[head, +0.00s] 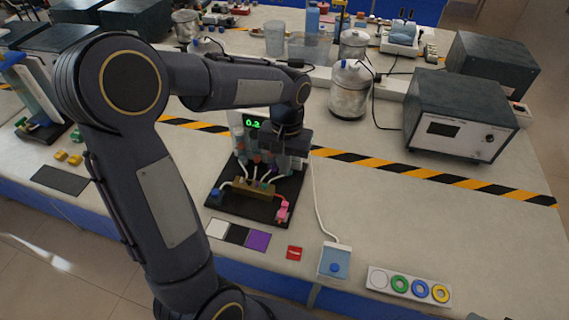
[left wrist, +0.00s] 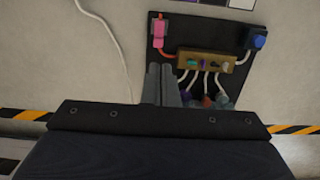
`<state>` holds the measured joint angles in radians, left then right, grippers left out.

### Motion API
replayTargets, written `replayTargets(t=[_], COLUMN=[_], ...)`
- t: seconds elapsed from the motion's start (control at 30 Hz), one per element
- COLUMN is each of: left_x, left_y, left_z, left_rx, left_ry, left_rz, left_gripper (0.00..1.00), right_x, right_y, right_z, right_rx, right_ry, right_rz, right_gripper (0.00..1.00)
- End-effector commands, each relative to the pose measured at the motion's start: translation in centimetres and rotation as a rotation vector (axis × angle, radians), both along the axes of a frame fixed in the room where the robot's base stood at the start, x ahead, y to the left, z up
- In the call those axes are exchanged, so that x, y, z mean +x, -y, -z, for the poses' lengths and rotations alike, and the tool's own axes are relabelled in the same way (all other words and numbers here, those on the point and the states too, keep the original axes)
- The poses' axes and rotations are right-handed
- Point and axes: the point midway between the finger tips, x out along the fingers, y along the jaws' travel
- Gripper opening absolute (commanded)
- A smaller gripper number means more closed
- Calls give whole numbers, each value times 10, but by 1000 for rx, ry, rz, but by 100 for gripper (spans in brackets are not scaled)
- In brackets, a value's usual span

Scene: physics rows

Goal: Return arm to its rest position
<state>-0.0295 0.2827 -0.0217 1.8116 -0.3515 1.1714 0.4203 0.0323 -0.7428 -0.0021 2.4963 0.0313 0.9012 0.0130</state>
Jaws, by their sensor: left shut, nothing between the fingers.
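My left arm reaches in from the left in the head view and bends down over the bench. My left gripper (head: 284,168) hangs above the back right part of a black board (head: 237,207). In the left wrist view its two fingers (left wrist: 161,70) are together with nothing between them. A green display reading about 0.2 (head: 253,124) stands behind, partly hidden by my arm. My right gripper is not in view.
A dark instrument box (head: 460,115) and a glass jar (head: 350,92) stand at the back right. The bench right of the board is mostly clear.

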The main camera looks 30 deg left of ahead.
Motion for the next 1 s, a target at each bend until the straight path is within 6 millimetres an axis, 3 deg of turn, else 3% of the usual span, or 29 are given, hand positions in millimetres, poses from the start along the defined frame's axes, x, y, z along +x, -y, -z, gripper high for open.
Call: replayTargets(t=[0.33, 0.47, 0.57, 0.73, 0.9, 1.0], left_x=[0, -8, -29, -83, -133, -153], left_y=[0, -1, 0, 9, 25, 34], left_z=[0, -8, -24, -52, -60, -59], left_rx=[-1, -19, -63, -166, -243, -271], left_ry=[1, 28, 87, 252, 427, 510], left_rz=[0, 1, 5, 23, 45, 56], left_gripper=[0, 0, 0, 0, 0, 0], right_x=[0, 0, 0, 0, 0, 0], right_y=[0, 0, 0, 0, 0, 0], right_z=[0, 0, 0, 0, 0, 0], right_rx=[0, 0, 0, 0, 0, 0], right_ry=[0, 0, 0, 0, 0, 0], right_rz=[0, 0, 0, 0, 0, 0], right_gripper=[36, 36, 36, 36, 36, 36])
